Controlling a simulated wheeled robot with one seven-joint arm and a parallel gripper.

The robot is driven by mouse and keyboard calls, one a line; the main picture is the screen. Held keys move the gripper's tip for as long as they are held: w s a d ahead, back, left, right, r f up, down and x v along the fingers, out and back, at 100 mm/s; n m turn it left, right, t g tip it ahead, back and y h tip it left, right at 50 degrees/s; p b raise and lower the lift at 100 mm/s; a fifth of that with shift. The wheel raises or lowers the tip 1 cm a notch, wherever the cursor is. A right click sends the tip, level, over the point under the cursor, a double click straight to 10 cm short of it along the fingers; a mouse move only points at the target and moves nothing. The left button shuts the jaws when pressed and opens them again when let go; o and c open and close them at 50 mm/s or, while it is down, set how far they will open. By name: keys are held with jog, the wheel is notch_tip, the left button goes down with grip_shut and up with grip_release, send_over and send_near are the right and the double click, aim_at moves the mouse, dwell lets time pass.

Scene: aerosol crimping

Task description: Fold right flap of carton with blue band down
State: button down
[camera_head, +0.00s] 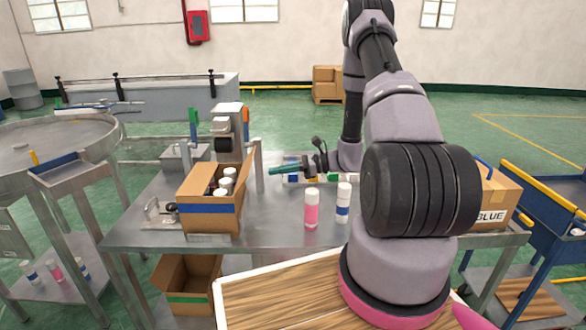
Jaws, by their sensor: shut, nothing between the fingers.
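The open carton with the blue band (208,209) stands on the left part of the steel table. Several white-capped cans (226,186) show inside it. Its right flap (247,180) stands up along the right side, roughly upright. My gripper (271,171) has slim teal fingers that are shut and empty. It points left, a short way to the right of the flap and apart from it in the picture. Its distance in depth is hard to judge. My arm comes down from the top and hides part of the table's right side.
A pink can (311,210) and a white can with a blue band (343,205) stand upright right of the carton. A metal post (259,168) and crimping machine (228,130) stand behind it. A carton marked BLUE (494,198) sits at the right. A green-banded carton (188,299) is below.

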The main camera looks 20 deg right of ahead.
aim_at(246, 168)
jog(key=shift+w+a+r, duration=0.25)
jog(key=shift+a+r, duration=0.1)
jog(key=shift+a, duration=0.4)
jog(key=shift+w+a+r, duration=0.25)
jog(key=shift+a+r, duration=0.1)
jog(key=shift+a, duration=0.4)
jog(key=shift+w+a+r, duration=0.25)
jog(key=shift+a+r, duration=0.1)
jog(key=shift+a, duration=0.4)
jog(key=shift+w+a+r+h, duration=0.1)
jog(key=shift+a+r+h, duration=0.05)
jog(key=shift+r+h, duration=0.2)
